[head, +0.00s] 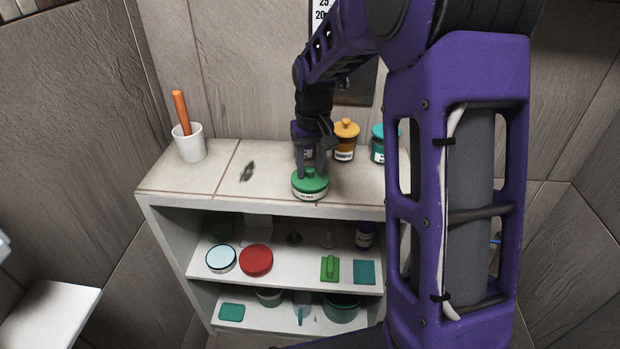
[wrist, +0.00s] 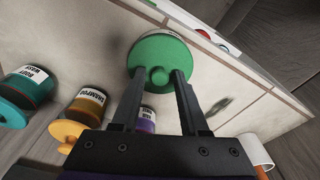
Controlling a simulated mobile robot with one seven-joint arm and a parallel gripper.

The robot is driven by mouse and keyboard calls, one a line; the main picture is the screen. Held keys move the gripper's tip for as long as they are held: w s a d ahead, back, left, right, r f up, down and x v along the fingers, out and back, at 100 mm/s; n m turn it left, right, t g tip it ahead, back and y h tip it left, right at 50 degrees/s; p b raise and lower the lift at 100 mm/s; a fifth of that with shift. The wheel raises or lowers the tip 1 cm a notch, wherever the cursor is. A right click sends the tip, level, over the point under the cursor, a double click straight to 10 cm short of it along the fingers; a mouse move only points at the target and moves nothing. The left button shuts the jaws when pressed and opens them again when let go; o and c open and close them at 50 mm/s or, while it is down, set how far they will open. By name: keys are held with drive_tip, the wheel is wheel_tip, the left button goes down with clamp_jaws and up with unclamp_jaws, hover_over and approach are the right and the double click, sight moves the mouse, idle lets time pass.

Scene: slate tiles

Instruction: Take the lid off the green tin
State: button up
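The green tin (head: 310,193) stands upright on the tiled top of the white shelf unit, near its front edge. Its green lid (head: 312,181) is on, with a round knob in the middle; the lid also shows from above in the wrist view (wrist: 160,52). My gripper (head: 310,166) is over the lid, pointing down. In the wrist view its two fingertips (wrist: 159,73) are apart, one on each side of the knob (wrist: 158,76), with a gap visible on both sides. The tin's label is partly seen in the head view.
Behind the tin stand an amber jar (head: 345,142) and a teal jar (head: 378,143); a purple-labelled jar (wrist: 148,117) is close to my gripper. A white cup (head: 190,144) with an orange handle stands at left. A dark leaf-like mark (head: 247,171) lies between on the otherwise clear top.

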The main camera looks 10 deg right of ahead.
clamp_jaws()
